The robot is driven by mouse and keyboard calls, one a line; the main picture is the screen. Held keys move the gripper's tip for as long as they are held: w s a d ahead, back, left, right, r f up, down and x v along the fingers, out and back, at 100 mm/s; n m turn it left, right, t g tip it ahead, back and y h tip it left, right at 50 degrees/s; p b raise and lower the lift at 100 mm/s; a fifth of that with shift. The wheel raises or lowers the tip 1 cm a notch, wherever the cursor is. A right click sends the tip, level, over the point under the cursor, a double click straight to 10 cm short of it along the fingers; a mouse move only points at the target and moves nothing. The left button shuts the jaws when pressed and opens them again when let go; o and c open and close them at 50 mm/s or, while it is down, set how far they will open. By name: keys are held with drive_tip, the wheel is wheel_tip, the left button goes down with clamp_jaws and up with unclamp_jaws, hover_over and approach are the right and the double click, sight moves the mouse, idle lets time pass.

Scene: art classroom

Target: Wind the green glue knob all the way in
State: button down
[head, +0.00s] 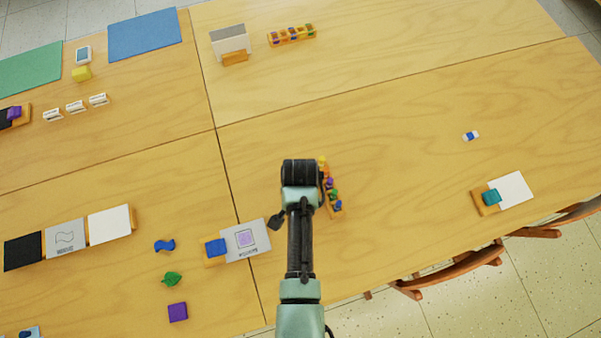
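A narrow orange rack (338,213) stands on the table just right of my arm's end. It holds small coloured pieces in a row: yellow at the far end, then purple, a green knob (334,195) and blue at the near end. My arm partly covers the rack's left side. My gripper (277,219) shows only as a small dark part left of the arm; its fingers cannot be made out. I cannot see whether it touches anything. A second orange rack (292,36) with several coloured pieces, some green, stands at the far side of the table.
Left of my arm are a stand with a blue block and grey card (246,240), a blue wavy piece (164,245), a green leaf shape (172,279) and a purple block (178,312). A white card (514,189) lies right.

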drive_tip(key=shift+f+b, duration=0.35)
drive_tip(key=shift+f, duration=0.2)
drive_tip(key=shift+r+p, duration=0.55)
drive_tip(key=shift+p, duration=0.1)
unclamp_jaws()
idle(0.6)
idle(0.5)
